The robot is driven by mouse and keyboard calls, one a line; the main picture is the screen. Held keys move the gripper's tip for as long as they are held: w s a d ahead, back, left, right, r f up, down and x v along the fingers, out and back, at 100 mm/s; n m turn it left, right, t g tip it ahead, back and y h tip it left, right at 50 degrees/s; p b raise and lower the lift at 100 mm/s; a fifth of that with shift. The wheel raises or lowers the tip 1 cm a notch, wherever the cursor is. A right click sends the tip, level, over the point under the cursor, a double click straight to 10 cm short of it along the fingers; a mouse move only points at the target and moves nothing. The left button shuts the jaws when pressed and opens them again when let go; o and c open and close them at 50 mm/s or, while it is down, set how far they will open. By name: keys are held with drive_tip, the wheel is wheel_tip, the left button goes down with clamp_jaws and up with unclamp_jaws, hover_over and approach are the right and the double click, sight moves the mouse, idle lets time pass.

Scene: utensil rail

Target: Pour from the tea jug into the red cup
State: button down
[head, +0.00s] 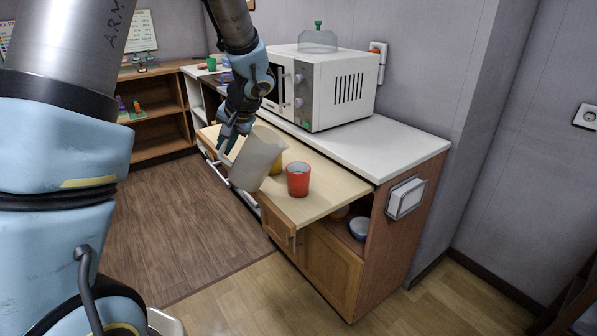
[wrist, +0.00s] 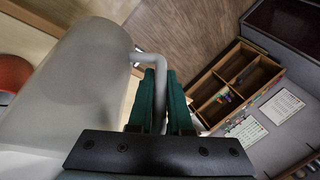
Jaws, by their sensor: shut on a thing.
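The tea jug (head: 257,159) is a grey, plain-sided vessel, tilted above the pull-out wooden board, with its upper end leaning right towards the red cup (head: 298,181). The red cup stands upright on the board, just right of the jug. My gripper (head: 228,135) is shut on the jug's handle, at the jug's left side. In the wrist view my gripper's green fingers (wrist: 161,92) close around the grey handle, and the jug (wrist: 82,72) fills the left. Part of the red cup (wrist: 13,72) shows at the left edge. No stream of tea is visible.
A yellow cup (head: 278,167) stands partly hidden behind the jug. The board (head: 335,188) has free room right of the red cup. A white microwave (head: 335,88) stands on the white counter behind. A blue bowl (head: 359,228) sits in the open shelf below.

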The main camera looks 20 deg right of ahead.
drive_tip(key=shift+s+d+r+t+y, duration=0.1)
drive_tip(key=shift+s+d+t+y, duration=0.1)
drive_tip(key=shift+d+y, duration=0.2)
drive_tip(key=shift+s+d+t+y, duration=0.1)
drive_tip(key=shift+d+t+y, duration=0.1)
drive_tip(key=shift+d+y, duration=0.2)
drive_tip(key=shift+d+r+m+y, duration=0.15)
drive_tip(key=shift+d+m+y, duration=0.15)
drive_tip(key=shift+d, duration=0.05)
drive_tip(key=p, duration=0.1)
drive_tip(key=r+y+p, duration=0.1)
drive_tip(key=r+t+p, duration=0.1)
drive_tip(key=shift+s+d+r, duration=0.2)
drive_tip(key=shift+d+r, duration=0.05)
drive_tip(key=shift+s+d+r+m+t+y, duration=0.15)
drive_tip(key=shift+d+r+t+y, duration=0.1)
drive_tip(key=shift+d+r+y, duration=0.25)
drive_tip(key=shift+s+d+r+m+t+y, duration=0.1)
drive_tip(key=shift+d+r+m+t+y, duration=0.2)
drive_tip(key=shift+r, duration=0.35)
drive_tip(key=shift+s+d+r+m+t+y, duration=0.15)
drive_tip(key=shift+d+r+y, duration=0.2)
drive_tip(key=shift+r+y, duration=0.2)
drive_tip(key=shift+a, duration=0.15)
drive_tip(key=shift+s+d+r+y, duration=0.1)
drive_tip(key=shift+d+r+y, duration=0.25)
drive_tip(key=shift+r, duration=0.05)
idle(1.0)
